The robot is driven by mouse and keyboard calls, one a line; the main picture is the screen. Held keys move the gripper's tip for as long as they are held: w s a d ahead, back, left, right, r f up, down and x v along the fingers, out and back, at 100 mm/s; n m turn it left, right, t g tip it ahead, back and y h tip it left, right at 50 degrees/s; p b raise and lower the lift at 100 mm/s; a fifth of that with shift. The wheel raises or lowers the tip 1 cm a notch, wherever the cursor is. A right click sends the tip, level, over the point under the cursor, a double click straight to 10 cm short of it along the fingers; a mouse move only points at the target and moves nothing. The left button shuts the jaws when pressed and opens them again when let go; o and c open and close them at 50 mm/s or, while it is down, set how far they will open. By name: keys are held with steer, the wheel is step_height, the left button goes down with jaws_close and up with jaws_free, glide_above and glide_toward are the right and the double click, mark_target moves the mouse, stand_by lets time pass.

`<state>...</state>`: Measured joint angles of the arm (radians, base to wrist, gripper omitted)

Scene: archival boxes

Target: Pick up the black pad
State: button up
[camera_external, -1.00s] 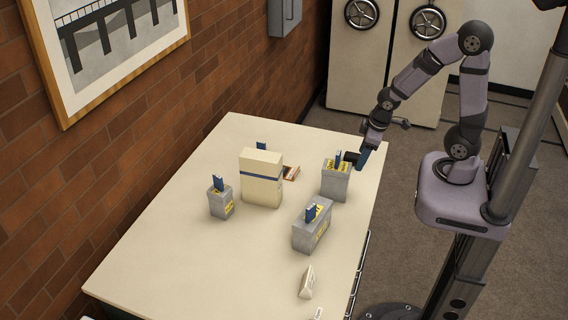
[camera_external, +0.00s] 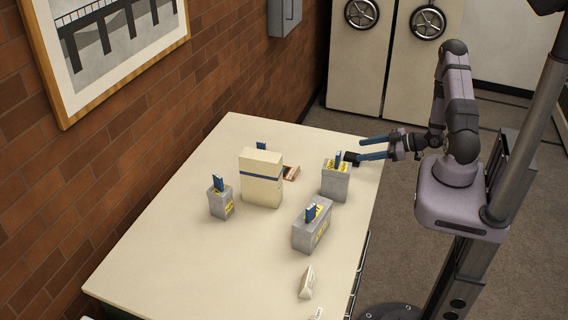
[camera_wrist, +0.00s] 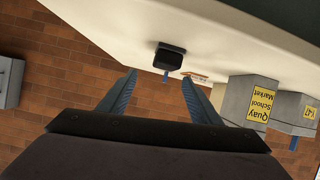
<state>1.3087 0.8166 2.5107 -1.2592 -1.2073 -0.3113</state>
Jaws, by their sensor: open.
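The black pad (camera_external: 352,158) is a small dark block at the right edge of the table, beside a grey box. In the wrist view the black pad (camera_wrist: 169,56) shows ahead of the fingers, near the middle. My gripper (camera_external: 361,148) has its two blue fingers spread apart, pointing left at the table's right edge. In the wrist view my gripper (camera_wrist: 160,78) is open and nothing is between the fingers. In the outside view the fingers show close to the pad; whether they touch it I cannot tell.
A grey box (camera_external: 335,184) with a blue item on top stands just left of the pad. Another grey box (camera_external: 312,236), a small grey box (camera_external: 221,206) and a tall cream box (camera_external: 261,180) stand further left. The table's (camera_external: 170,270) front left is clear.

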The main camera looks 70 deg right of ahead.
mark_target(353, 155)
steer(key=shift+s+a+f+m, duration=0.3)
steer(key=shift+s+m, duration=0.1)
steer(key=shift+s, duration=0.15)
steer(key=shift+s+a+f+m, duration=0.2)
steer(key=shift+s+f+m, duration=0.1)
steer(key=shift+s+m, duration=0.15)
steer(key=shift+p+x, duration=0.55)
steer(key=shift+x, duration=0.55)
steer(key=shift+w, duration=0.1)
steer(key=shift+w+f+p, duration=0.2)
steer(key=shift+w+p, duration=0.4)
steer(key=shift+p, duration=0.05)
steer(key=shift+p+x, duration=0.8)
steer(key=shift+x, duration=1.05)
steer(key=shift+d+f, duration=0.1)
steer(key=shift+d, duration=0.1)
steer(key=shift+c, duration=0.4)
steer(key=c, duration=1.1)
